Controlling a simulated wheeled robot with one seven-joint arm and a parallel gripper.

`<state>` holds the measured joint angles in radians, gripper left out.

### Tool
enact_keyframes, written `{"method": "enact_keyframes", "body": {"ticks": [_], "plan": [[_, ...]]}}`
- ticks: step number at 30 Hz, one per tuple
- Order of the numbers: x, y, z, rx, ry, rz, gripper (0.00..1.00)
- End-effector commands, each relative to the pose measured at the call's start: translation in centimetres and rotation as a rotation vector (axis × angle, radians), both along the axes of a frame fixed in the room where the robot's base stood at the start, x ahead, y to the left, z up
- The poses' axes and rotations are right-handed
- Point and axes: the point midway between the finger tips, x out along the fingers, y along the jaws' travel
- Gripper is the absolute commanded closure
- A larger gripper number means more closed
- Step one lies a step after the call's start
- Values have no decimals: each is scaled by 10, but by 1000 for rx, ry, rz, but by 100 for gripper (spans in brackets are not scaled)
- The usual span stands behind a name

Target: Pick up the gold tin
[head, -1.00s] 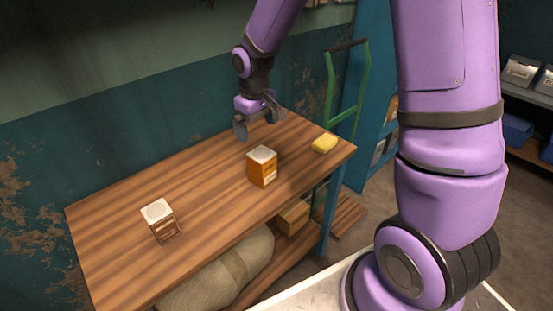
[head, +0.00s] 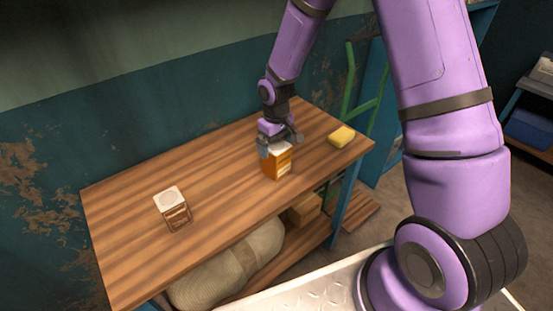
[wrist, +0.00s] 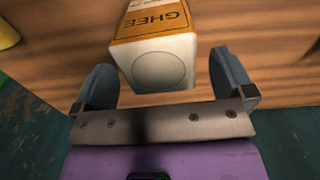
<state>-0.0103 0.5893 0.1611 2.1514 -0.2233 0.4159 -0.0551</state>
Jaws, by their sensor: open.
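The gold tin (head: 277,164), a boxy orange-gold container with a white top, stands upright on the wooden table. In the wrist view the tin (wrist: 156,45) shows the word GHEE and a round mark on its white top. My gripper (head: 280,144) is over the tin's top in the head view and partly hides it. In the wrist view my gripper (wrist: 162,62) is open, with one finger to each side of the tin's top end. A gap shows at the right finger; the left finger looks closer. Contact cannot be told.
A brown box with a white top (head: 173,209) stands on the left of the table (head: 130,235). A yellow block (head: 341,136) lies to the tin's right. A green hand-truck frame (head: 348,90) stands beyond the right end. The table between the boxes is clear.

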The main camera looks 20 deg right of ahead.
Motion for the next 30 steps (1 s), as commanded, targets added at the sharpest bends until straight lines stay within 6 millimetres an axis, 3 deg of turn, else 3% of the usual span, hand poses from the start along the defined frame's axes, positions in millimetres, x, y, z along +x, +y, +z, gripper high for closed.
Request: {"method": "enact_keyframes", "body": {"ticks": [7,16,17,25,30], "plan": [[2,-2,-31,0,2,0,0],[2,-2,-36,0,0,0,0],[2,-2,-36,0,0,0,2],[2,-2,-36,0,0,0,64],[2,-1,-35,0,-1,0,65]]}}
